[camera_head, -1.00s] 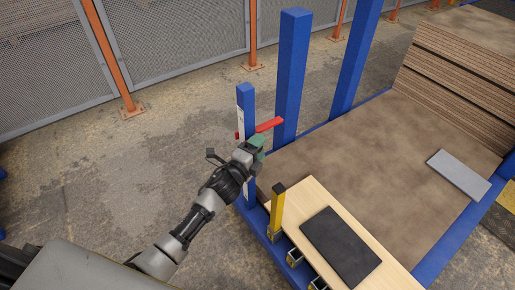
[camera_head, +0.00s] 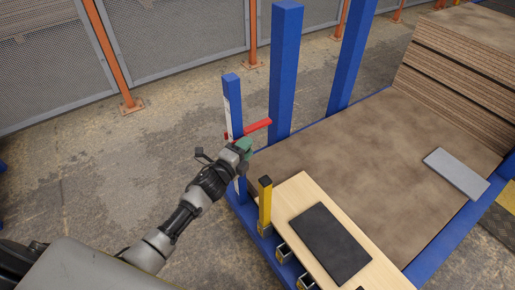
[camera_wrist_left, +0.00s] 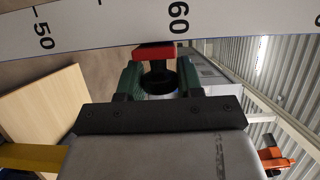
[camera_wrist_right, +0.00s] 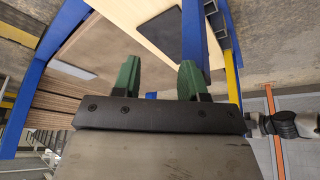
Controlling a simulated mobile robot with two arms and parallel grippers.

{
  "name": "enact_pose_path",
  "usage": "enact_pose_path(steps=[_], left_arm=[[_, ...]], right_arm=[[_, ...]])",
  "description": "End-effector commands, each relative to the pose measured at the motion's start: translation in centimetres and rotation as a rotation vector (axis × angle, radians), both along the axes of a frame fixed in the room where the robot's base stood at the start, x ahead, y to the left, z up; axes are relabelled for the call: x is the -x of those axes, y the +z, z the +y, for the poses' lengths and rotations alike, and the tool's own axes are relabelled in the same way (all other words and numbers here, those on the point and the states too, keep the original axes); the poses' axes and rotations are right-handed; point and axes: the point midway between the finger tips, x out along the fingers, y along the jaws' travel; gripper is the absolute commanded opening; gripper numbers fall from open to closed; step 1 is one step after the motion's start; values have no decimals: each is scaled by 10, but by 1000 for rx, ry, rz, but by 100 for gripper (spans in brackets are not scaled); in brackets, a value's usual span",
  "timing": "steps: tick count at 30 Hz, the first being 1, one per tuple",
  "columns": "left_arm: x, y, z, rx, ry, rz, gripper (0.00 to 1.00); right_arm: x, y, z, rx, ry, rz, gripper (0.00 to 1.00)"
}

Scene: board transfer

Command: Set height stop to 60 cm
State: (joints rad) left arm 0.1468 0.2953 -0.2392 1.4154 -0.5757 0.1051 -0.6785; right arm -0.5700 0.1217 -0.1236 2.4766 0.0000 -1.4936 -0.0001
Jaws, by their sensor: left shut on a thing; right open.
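The red height stop (camera_head: 257,126) sits on the blue post (camera_head: 233,92), which carries a white scale strip, and juts out to the right. My left gripper (camera_head: 243,148) is just below the red arm. In the left wrist view its green fingers (camera_wrist_left: 160,80) are shut on the black knob (camera_wrist_left: 158,72) of the stop. The stop's red part (camera_wrist_left: 154,52) lies beside the scale (camera_wrist_left: 110,22), close to the 60 mark and a little to its 50 side. My right gripper (camera_wrist_right: 160,75) is open and empty in the right wrist view; it is outside the head view.
A light wooden board (camera_head: 290,200) with a dark pad (camera_head: 330,243) lies at the front, beside a yellow post (camera_head: 265,205). Stacked brown boards (camera_head: 450,70) and a grey plate (camera_head: 455,173) are at right. Tall blue pillars (camera_head: 286,70) stand behind the stop.

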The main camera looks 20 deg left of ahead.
Motion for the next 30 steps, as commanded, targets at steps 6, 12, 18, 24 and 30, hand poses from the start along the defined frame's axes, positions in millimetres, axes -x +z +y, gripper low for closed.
enact_pose_path(steps=[6,12,18,24,30], left_arm=[[0,3,-3,4,-9,-8,0],[0,4,-3,3,-8,-8,59],[0,3,-2,3,-8,-7,59],[8,3,0,4,-8,-6,59],[43,3,10,3,-7,-3,59]], right_arm=[[0,1,1,-3,1,-2,43],[0,1,2,-4,1,-1,43],[0,0,1,-4,1,1,43],[3,2,1,-2,-1,17,43],[18,4,-3,15,-7,99,43]])
